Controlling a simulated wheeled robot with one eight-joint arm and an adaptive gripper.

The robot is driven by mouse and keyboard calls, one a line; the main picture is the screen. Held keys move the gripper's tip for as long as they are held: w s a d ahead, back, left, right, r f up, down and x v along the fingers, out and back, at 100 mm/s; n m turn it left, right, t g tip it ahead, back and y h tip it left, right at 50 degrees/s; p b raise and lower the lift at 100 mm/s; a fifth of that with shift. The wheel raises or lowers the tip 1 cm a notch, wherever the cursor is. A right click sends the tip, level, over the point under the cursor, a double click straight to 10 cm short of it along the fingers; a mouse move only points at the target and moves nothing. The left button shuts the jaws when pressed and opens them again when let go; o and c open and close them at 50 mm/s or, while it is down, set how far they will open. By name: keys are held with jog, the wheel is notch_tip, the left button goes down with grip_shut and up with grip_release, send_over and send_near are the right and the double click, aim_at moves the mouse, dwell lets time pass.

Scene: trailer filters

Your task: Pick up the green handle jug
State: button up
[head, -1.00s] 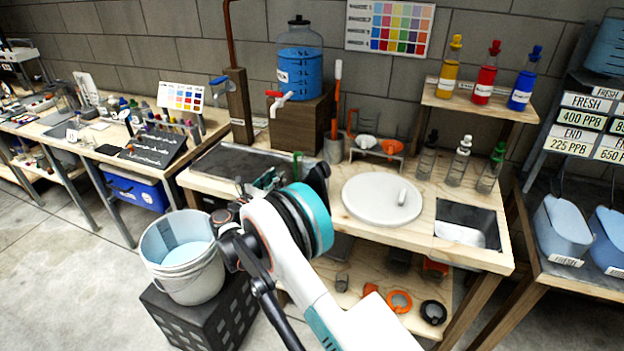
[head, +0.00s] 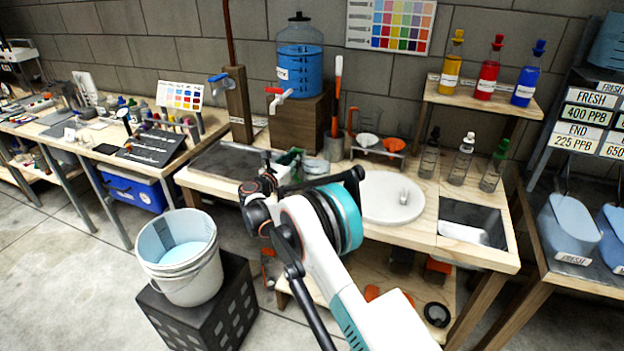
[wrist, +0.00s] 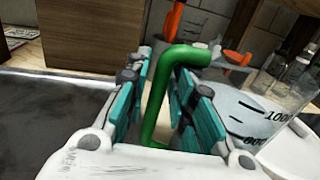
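The jug (wrist: 250,115) is clear with black volume marks and a green handle (wrist: 160,95). In the wrist view, it fills the right side, its handle rising between my gripper's teal finger pads. My gripper (wrist: 170,78) is open around the handle, one finger on each side, with gaps visible. In the head view, the green handle (head: 294,158) shows on the bench behind my wrist. My arm hides much of the jug there.
A dark tray (head: 225,162) lies left of the jug on the bench. A blue-filled tank (head: 300,72) on a wooden block stands behind. A round white basin (head: 400,205) is to the right. A white bucket (head: 180,255) stands on a black crate at front left.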

jog(key=shift+r, duration=0.1)
grip_shut()
jog(key=shift+w+r, duration=0.1)
jog(key=shift+r, duration=0.1)
dwell(0.3)
